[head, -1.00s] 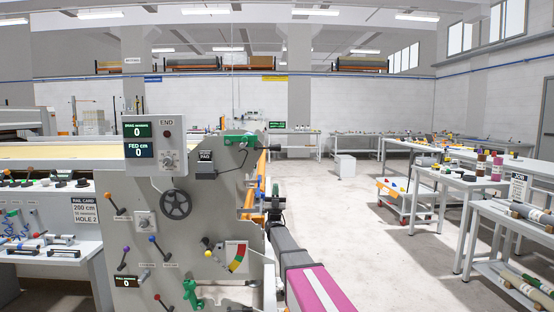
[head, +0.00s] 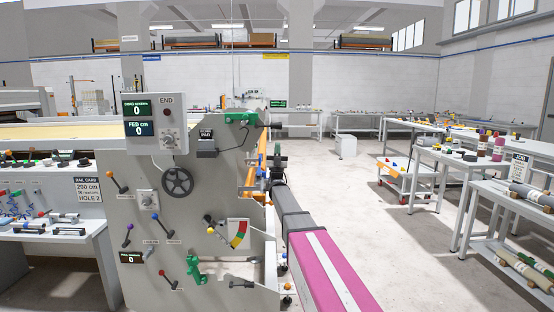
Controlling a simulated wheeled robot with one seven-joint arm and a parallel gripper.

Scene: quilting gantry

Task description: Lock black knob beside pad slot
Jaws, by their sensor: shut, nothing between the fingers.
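The machine's end plate (head: 140,212) stands left of centre. A small sign reading PAD (head: 206,133) is on its upper right. A black block-like part (head: 207,148) sits just under that sign, by the pad slot. The picture is too small to tell the black knob apart from this part, or how it is turned. A green clamp-like part (head: 240,118) with dark pieces is at the plate's top right corner.
A black handwheel (head: 177,181) and several ball-ended levers stick out of the plate. A workbench (head: 510,205) stands far right. The floor (head: 400,255) between is clear.

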